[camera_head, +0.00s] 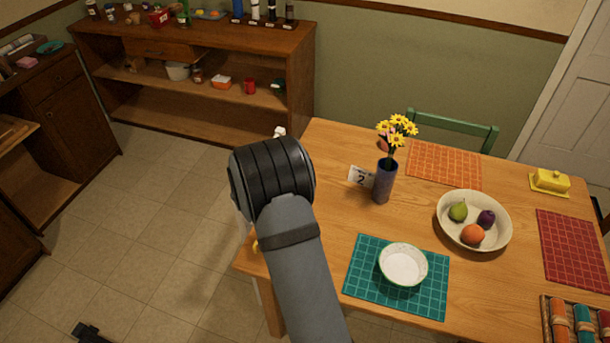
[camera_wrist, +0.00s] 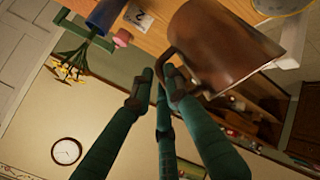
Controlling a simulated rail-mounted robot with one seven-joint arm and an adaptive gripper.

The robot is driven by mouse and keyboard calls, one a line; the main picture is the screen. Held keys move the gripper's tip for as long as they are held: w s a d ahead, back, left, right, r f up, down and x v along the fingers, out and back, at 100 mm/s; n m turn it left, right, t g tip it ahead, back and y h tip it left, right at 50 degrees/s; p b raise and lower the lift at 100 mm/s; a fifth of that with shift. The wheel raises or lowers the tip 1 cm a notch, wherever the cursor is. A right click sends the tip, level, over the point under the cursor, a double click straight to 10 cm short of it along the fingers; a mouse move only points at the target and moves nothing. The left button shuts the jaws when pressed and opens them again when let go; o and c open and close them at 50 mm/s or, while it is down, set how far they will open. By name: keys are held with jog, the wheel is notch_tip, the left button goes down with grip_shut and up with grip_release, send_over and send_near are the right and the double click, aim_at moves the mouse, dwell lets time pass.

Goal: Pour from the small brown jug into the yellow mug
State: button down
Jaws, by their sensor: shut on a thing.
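The small brown jug (camera_wrist: 220,45) fills the upper right of the wrist view, with its handle on the side toward my fingers. My gripper (camera_wrist: 168,78) is shut on the jug's handle, and the jug appears held by it alone. The wrist view is turned nearly upside down, so I cannot tell the jug's true tilt or what it contains. In the head view my arm hides the jug and gripper. A small yellow bit (camera_head: 256,246) shows beside my arm at the table's left edge; it may be the yellow mug, but most of it is hidden.
On the wooden table (camera_head: 330,220) stand a flower vase (camera_head: 384,182), a number card (camera_head: 361,177), a white bowl (camera_head: 403,266) on a teal mat (camera_head: 360,290), and a fruit bowl (camera_head: 447,228). A shelf unit (camera_head: 200,110) stands behind.

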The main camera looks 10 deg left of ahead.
jog(key=shift+s+a+r+n+h+p, duration=0.15)
jog(key=shift+a+r+n+h+p, duration=0.15)
jog(key=shift+p, duration=0.95)
jog(key=shift+a+f+t+b, duration=0.2)
jog(key=shift+f+t+b, duration=0.1)
jog(key=shift+b, duration=0.05)
jog(key=shift+r+h, duration=0.15)
jog(key=shift+h, duration=0.15)
